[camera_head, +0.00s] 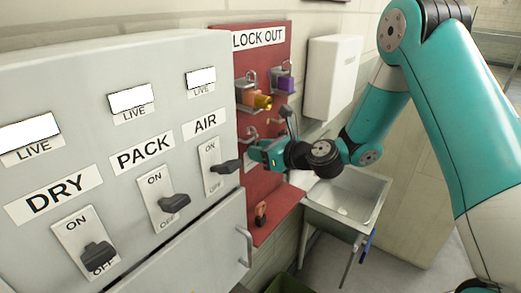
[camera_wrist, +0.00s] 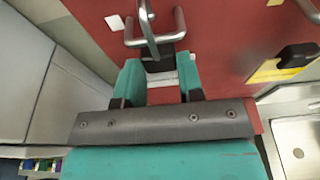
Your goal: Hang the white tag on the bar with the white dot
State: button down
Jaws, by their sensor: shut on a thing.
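My gripper (camera_wrist: 160,82) is shut on a dark lock-like piece with a white part, the white tag (camera_wrist: 162,79), of which only a little shows between the fingers. A grey metal loop rises from this piece across a metal bar (camera_wrist: 172,37) on the red board. I cannot tell whether the loop is around the bar or only in front of it. A white dot (camera_wrist: 115,22) is on the board beside the bar's left end. In the head view my gripper (camera_head: 258,152) is close to the board, below the upper bars. The tag is mostly hidden there.
The red board (camera_head: 272,55) reads LOCK OUT. An orange lock (camera_head: 253,97) and a purple lock (camera_head: 286,83) hang above my gripper; an orange-and-black piece (camera_head: 260,214) is below. Grey switch panel (camera_head: 130,70) is left, sink (camera_head: 348,195) and white dispenser (camera_head: 333,75) right.

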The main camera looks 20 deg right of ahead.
notch_tip(320, 180, down, 2)
jog(key=shift+f+b, duration=0.15)
jog(key=shift+b, duration=0.6)
jog(key=shift+c, duration=1.3)
grip_release()
jog(key=s+d+b, duration=0.3)
jog(key=s+d, duration=0.1)
jog(key=s, duration=0.1)
jog(key=shift+s, duration=0.35)
